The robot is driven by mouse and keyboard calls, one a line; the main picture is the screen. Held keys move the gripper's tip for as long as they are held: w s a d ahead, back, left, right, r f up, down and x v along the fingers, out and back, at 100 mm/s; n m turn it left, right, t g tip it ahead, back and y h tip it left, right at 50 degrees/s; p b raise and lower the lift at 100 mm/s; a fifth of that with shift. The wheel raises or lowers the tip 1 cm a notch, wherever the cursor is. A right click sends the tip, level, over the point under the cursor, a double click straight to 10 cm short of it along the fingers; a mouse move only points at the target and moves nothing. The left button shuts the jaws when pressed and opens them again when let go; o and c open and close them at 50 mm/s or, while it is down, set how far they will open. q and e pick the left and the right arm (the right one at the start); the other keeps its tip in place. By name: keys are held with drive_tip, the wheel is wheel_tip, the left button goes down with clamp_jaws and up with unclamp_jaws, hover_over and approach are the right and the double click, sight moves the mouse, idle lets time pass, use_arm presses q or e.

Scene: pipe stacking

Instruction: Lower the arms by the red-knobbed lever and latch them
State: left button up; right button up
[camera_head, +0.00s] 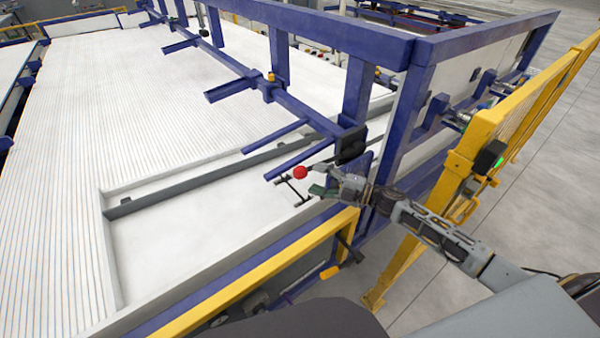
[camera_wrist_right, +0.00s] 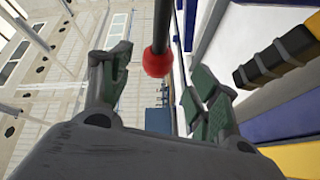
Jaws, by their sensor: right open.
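The red knob (camera_head: 300,172) sits at the lever's end, above the white bed near its front right corner. In the right wrist view the dark lever rod (camera_wrist_right: 161,22) runs down to the knob (camera_wrist_right: 157,62). My right gripper (camera_head: 319,181) is open. In the right wrist view the knob appears between its two green-padded fingers, with gaps visible at both sides; I cannot tell the depth. The blue arms (camera_head: 231,88) stick out over the bed from a long blue shaft (camera_head: 235,66), roughly level. No latch can be made out clearly. My left gripper is out of view.
A blue frame (camera_head: 385,150) with posts stands right behind the knob. A yellow-and-blue rail (camera_head: 262,270) edges the bed in front. A yellow fence (camera_head: 480,130) stands at the right. Open space lies above the white bed (camera_head: 190,250) left of the knob.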

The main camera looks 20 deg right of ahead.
sight(300, 173)
drive_tip(key=shift+p+x, duration=0.45)
drive_tip(key=shift+x, duration=3)
drive_tip(key=shift+s+f, duration=0.1)
clamp_jaws()
